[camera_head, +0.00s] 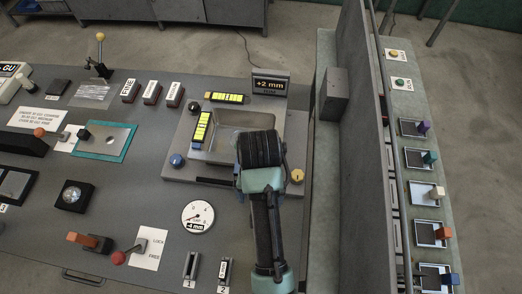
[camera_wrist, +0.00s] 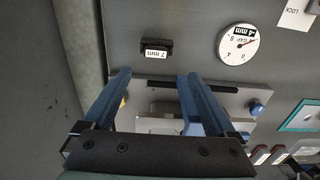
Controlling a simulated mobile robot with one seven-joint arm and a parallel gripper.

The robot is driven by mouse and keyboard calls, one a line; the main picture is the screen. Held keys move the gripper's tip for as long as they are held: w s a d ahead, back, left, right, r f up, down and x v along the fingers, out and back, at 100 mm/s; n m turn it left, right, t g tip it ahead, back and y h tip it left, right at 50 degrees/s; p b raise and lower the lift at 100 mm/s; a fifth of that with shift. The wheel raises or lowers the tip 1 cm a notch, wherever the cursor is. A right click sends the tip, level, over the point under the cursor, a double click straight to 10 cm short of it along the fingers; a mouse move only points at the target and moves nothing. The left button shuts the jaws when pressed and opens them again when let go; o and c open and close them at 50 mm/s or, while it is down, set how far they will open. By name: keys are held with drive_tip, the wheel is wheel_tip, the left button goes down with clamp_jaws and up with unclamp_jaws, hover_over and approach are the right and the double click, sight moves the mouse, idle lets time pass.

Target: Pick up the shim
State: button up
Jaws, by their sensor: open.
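My gripper (camera_wrist: 157,77) is open, with its two blue fingers apart above the recessed tray of the console, and nothing shows held between them. In the head view my gripper (camera_head: 262,150) covers the right part of the recess (camera_head: 240,118), and its fingertips are hidden. A small black block with a white "7 mm" label (camera_wrist: 156,50) stands on the panel beyond the fingertips in the wrist view. I cannot tell for certain which thing is the shim. Pale surfaces (camera_wrist: 152,126) show in the recess between the fingers.
A "+2 mm" display (camera_head: 270,85) stands behind the recess. A blue knob (camera_head: 176,160), a yellow knob (camera_head: 297,176) and a gap gauge (camera_head: 198,216) are near. A tall grey wall (camera_head: 362,150) rises to the right.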

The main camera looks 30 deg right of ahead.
wheel_tip(320, 180, down, 5)
drive_tip(key=shift+r+p, duration=0.15)
drive_tip(key=shift+p, duration=0.2)
drive_tip(key=shift+s+d+f+p, duration=0.1)
drive_tip(key=shift+s+f+p, duration=0.1)
drive_tip(key=shift+f, duration=0.7)
drive_tip(key=shift+s+d+f+p, duration=0.1)
drive_tip(key=shift+f+p, duration=0.15)
drive_tip(key=shift+f, duration=0.6)
drive_tip(key=shift+s+f+p, duration=0.1)
drive_tip(key=shift+f+p, duration=0.1)
drive_tip(key=shift+f, duration=0.7)
drive_tip(key=shift+c, duration=0.2)
clamp_jaws()
